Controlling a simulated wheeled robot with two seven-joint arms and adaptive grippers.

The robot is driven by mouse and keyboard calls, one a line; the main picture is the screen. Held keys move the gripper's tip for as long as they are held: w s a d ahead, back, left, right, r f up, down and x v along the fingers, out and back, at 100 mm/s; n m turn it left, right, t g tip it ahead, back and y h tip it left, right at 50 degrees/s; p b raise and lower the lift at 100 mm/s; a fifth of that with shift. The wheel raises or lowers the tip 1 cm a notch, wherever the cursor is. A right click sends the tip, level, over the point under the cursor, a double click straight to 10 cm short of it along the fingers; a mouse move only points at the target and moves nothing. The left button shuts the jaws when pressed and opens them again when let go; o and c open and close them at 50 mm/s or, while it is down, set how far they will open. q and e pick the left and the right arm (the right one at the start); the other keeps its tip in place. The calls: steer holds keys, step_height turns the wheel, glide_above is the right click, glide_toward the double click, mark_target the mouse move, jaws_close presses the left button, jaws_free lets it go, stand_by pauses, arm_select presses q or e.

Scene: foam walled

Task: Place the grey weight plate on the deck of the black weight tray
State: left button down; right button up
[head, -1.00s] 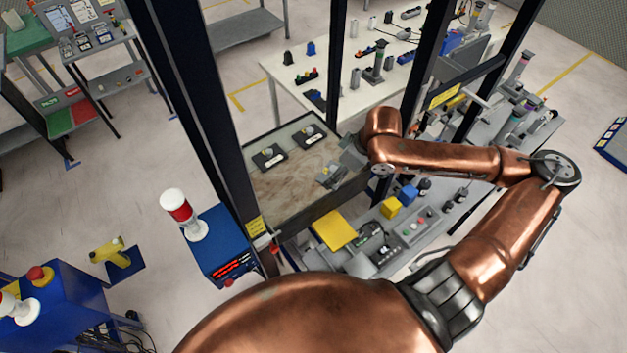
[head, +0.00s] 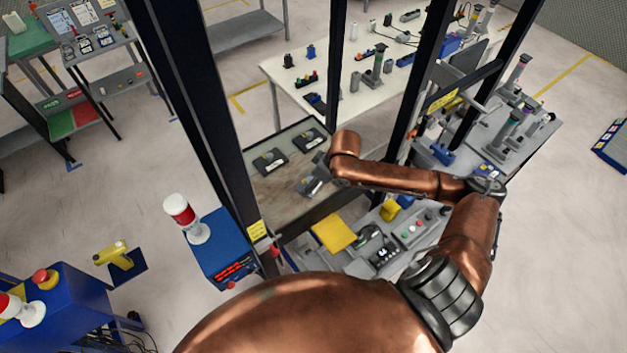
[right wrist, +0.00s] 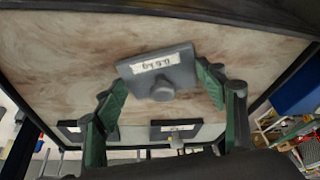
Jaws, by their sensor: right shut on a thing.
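The grey weight plate (right wrist: 180,76), with a white 0.5 kg label and a round knob, is between the green fingers of my right gripper (right wrist: 158,84), which is shut on it. In the head view the plate (head: 311,188) is over the stained deck of what appears to be the black-rimmed weight tray (head: 284,198). Its bare deck also shows in the right wrist view (right wrist: 60,55). I cannot tell whether the plate touches the deck. My right forearm partly hides the gripper in the head view. My left gripper is not in view.
Two dark labelled plates, one left (head: 270,161) and one farther right (head: 310,139), sit on the deck's far part. Black upright posts (head: 205,120) flank the deck. A yellow pad (head: 334,233) and a grey control panel (head: 405,232) lie in front. The deck's near left is bare.

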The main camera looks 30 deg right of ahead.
steer(key=shift+f, duration=0.1)
steer(key=o, duration=1.6)
steer(key=shift+f, duration=0.1)
steer(key=b+v, duration=0.1)
steer(key=v, duration=1.1)
